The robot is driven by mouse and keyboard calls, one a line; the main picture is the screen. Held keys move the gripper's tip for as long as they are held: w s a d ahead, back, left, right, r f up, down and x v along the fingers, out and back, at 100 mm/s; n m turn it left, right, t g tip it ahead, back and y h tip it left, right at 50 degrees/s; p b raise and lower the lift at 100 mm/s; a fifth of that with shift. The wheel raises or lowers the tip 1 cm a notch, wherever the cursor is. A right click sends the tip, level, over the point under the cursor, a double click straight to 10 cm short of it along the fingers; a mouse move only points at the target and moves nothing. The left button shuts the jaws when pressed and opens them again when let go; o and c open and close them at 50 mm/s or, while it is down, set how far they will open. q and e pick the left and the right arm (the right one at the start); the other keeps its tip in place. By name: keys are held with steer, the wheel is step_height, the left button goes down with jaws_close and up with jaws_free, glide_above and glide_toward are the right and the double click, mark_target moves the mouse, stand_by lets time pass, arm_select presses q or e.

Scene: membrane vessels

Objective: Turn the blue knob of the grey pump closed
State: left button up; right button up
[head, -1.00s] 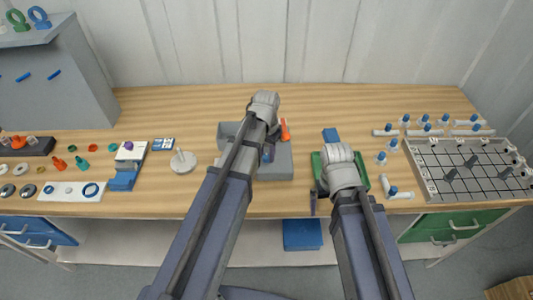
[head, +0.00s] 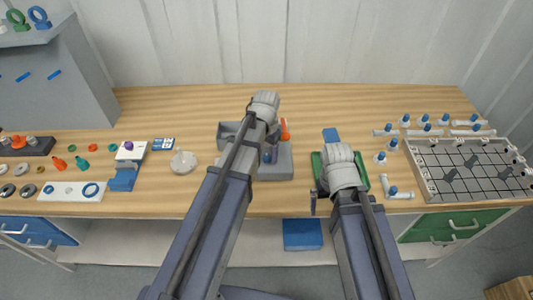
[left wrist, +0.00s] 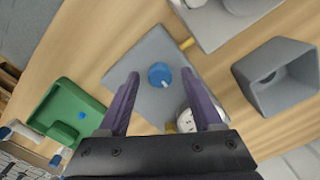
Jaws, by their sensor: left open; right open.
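The grey pump (head: 275,170) stands on the table in the middle of the head view, partly hidden by my left arm. In the left wrist view it is a grey block (left wrist: 152,98) with a round blue knob (left wrist: 160,75) on top, which has a small pale mark at its lower edge. My left gripper (left wrist: 160,80) is open, its two purple fingers on either side of the knob with gaps showing. Contact depth cannot be told. The knob also shows in the head view (head: 267,156). My right gripper (head: 315,195) is open beside the green tray, its fingers mostly hidden.
An orange part (head: 285,130) stands at the pump's back right. A green tray (head: 364,180) lies under my right arm. A grey disc (head: 183,162) lies left of the pump. A grid rack (head: 420,165) and several white fittings are at the right. The table behind the pump is clear.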

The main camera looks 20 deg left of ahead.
mark_target(266, 156)
arm_select(q)
steer(key=shift+r, duration=0.15)
step_height(266, 156, up, 8)
steer(key=p, duration=0.8)
steer(key=shift+f, duration=0.2)
steer(key=s+d+f+b, duration=0.2)
steer(key=s+d, duration=0.3)
steer(key=s, duration=0.2)
steer(key=s+d+f+y+b, duration=0.1)
steer(key=s+d+f+b, duration=0.1)
steer(key=s+d, duration=0.3)
steer(key=s, duration=0.3)
steer(key=shift+d, duration=0.3)
